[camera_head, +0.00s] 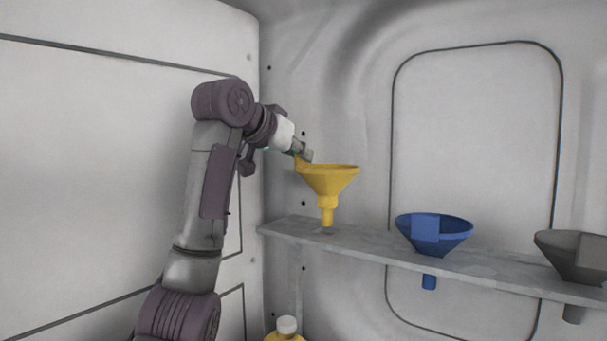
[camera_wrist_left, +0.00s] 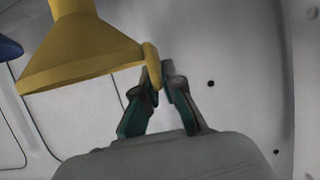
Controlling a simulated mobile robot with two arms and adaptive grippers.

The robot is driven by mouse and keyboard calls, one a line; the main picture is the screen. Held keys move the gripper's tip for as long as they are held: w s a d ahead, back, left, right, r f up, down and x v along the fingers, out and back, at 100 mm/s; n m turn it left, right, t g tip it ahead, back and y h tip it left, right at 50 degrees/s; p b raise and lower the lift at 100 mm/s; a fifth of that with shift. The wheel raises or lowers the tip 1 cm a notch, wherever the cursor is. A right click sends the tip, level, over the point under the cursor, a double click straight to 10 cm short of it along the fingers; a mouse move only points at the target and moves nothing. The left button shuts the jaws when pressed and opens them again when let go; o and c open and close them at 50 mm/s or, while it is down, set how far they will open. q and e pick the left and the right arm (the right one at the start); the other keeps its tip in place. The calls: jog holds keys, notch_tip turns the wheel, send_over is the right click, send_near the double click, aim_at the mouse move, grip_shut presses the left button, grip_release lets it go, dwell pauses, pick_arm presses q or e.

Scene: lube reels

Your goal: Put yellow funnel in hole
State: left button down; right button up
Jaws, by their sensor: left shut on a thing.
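The yellow funnel (camera_head: 330,183) is upright in the head view, its spout pointing down just above a dark hole (camera_head: 327,231) at the left end of the grey shelf (camera_head: 375,246). A small gap seems to show between spout tip and shelf. My left gripper (camera_head: 304,155) is shut on the funnel's rim tab at its left side. In the left wrist view the yellow funnel (camera_wrist_left: 85,50) fills the upper left, and its tab lies between the fingertips of my left gripper (camera_wrist_left: 160,82). My right gripper is not in view.
A blue funnel (camera_head: 433,232) sits in the shelf with its spout through it, right of the yellow one. A grey funnel (camera_head: 575,255) sits farther right. A bottle with a white cap (camera_head: 287,325) stands below the shelf. The wall panel (camera_head: 475,130) is behind.

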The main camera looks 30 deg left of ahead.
pick_arm(q)
jog(key=f, duration=0.2)
jog(key=w+f, duration=0.1)
jog(key=f, duration=0.1)
jog(key=shift+w+a+f, duration=0.15)
jog(key=shift+a+f, duration=0.05)
jog(key=shift+f, duration=0.2)
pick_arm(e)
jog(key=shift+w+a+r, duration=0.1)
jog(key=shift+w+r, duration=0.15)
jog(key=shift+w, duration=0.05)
pick_arm(q)
jog(key=shift+d+f, duration=0.1)
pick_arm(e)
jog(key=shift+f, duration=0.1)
